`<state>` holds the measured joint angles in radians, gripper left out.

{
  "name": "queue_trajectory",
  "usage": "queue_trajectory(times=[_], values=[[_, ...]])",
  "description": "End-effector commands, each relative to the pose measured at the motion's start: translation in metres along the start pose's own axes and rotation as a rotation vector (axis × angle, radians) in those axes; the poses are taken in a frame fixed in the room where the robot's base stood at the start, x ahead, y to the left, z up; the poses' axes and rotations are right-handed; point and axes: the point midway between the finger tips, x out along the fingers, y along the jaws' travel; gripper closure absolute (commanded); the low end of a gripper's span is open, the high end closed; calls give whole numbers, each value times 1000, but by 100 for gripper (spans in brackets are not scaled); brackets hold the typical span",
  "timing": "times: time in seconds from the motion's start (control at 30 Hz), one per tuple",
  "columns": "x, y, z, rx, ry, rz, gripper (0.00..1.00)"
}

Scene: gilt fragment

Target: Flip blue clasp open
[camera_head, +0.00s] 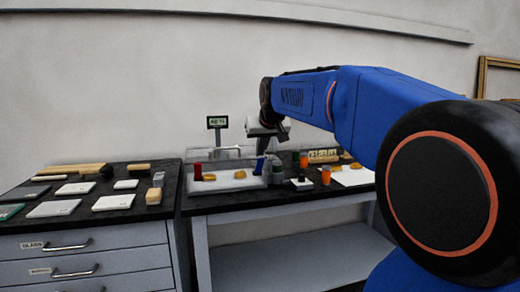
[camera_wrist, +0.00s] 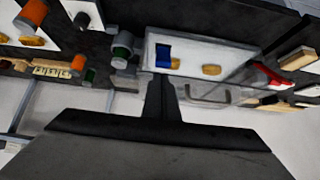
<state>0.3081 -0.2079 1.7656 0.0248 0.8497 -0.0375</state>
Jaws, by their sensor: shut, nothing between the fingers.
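The clear display case (camera_head: 228,184) stands on the dark bench top, with gold fragments (camera_head: 240,174) inside on a white base. The blue clasp (camera_head: 259,166) is upright at the case's right end. In the wrist view the blue clasp (camera_wrist: 163,55) shows just beyond my fingertips, and a gold fragment (camera_wrist: 211,70) lies beside it. A red clasp (camera_head: 197,172) is at the other end. My gripper (camera_wrist: 162,78) is shut and empty, pointing down near the blue clasp. I cannot tell whether it touches the clasp.
Orange and green containers (camera_head: 325,175) stand right of the case, close to my gripper. A small display (camera_head: 217,122) stands behind the case. The left drawer cabinet (camera_head: 95,245) carries pale tiles and blocks. A white sheet (camera_head: 352,178) lies at the bench's right.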

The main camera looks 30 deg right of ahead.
Motion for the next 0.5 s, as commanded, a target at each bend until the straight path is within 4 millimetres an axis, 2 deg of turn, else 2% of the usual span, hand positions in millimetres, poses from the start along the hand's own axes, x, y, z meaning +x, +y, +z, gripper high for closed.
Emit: queue_trajectory(times=[0.5], values=[[10, 0, -9, 0, -2, 0, 100]])
